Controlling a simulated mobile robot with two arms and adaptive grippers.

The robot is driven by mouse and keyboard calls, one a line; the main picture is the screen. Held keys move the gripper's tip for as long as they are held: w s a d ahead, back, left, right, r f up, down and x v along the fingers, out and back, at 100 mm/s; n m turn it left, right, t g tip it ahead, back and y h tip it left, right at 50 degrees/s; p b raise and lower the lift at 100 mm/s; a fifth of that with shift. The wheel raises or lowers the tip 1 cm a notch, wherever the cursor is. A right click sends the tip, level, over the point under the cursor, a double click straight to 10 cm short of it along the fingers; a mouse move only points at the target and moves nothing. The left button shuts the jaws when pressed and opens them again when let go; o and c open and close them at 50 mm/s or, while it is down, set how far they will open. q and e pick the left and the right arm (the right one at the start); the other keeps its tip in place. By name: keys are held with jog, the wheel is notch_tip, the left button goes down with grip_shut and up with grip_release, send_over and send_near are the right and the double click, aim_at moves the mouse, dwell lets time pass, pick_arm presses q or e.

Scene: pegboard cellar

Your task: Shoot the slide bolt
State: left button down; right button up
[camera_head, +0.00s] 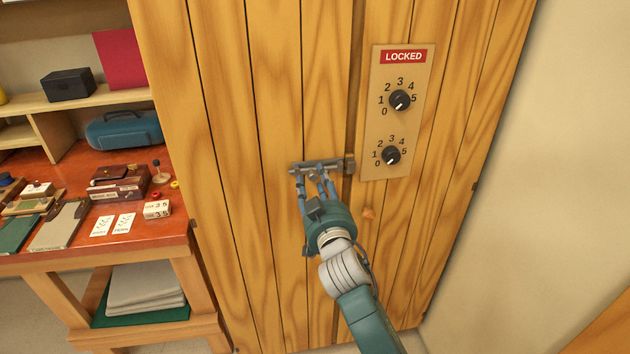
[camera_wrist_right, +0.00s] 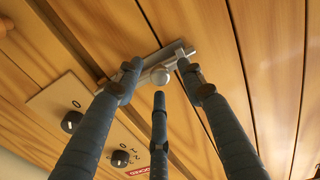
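The grey metal slide bolt (camera_head: 330,163) is mounted level on the wooden door (camera_head: 275,70). Its right end is by the dark vertical gap between boards; I cannot tell how far the rod reaches into the catch. My right gripper (camera_head: 316,177) is at the bolt from below. In the right wrist view, the bolt's round knob (camera_wrist_right: 160,76) shows between the spread fingers of my right gripper (camera_wrist_right: 160,82). Gaps show around the knob and the fingers look open; contact is unclear. My left gripper is out of view.
A panel (camera_head: 370,130) with two numbered dials and a red "LOCKED" sign (camera_head: 403,57) is right of the bolt. A round wooden knob (camera_head: 368,213) sticks out below it. A red-topped workbench (camera_head: 150,228) with several items stands at left.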

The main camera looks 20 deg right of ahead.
aim_at(330, 169)
grip_shut()
jog(key=d+p, duration=0.1)
jog(key=d, duration=0.4)
jog(key=shift+s, duration=0.15)
